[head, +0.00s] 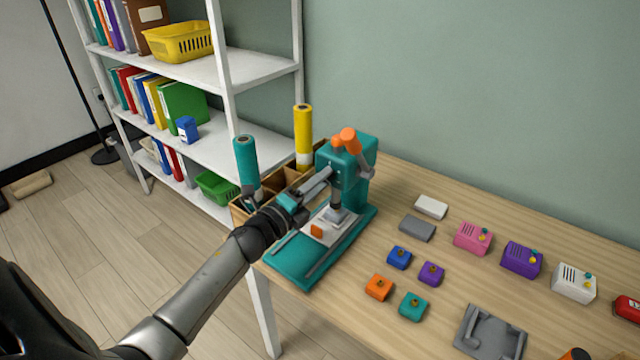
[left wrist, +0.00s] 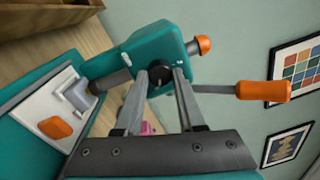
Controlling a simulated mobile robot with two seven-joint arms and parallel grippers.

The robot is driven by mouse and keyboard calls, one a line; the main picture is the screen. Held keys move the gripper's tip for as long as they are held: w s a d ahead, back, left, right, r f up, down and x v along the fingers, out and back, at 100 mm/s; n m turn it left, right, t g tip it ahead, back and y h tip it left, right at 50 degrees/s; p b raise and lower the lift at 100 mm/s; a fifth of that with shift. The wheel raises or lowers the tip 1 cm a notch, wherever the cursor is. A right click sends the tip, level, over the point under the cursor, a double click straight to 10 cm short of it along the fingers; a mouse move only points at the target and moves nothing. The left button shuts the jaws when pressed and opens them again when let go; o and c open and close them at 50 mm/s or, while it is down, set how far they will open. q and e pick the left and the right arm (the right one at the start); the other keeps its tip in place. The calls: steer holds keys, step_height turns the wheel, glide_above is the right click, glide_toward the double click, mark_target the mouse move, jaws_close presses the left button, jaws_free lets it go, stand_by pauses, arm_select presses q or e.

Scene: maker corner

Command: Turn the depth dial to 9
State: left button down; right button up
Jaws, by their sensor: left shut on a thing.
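The teal press (head: 362,180) stands at the left end of the table, with an orange knob on top and an orange-handled lever (left wrist: 263,91) at its side. In the left wrist view its round black depth dial (left wrist: 159,78) is on the face of the press head. My left gripper (head: 328,174) reaches the press head from the left. Its two fingers (left wrist: 160,70) are shut on the dial, one on either side. A small white mark shows beside the dial, but I cannot read its setting. In the head view the gripper hides the dial. My right gripper is not in view.
A white plate with an orange block (head: 317,231) sits under the press ram. A wooden organiser (head: 240,211) stands behind my left arm, near teal and yellow rolls (head: 303,125). Small coloured blocks (head: 379,287), boxes (head: 473,238) and a grey tray (head: 490,333) lie to the right.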

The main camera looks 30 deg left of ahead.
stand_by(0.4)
arm_select(q)
steer(key=c, duration=0.5)
jaws_free()
steer(key=s, duration=0.5)
steer(key=s+a, duration=0.1)
steer(key=s, duration=0.9)
steer(key=shift+s+a+f, duration=0.1)
steer(key=shift+a+f, duration=0.25)
steer(key=shift+f, duration=0.05)
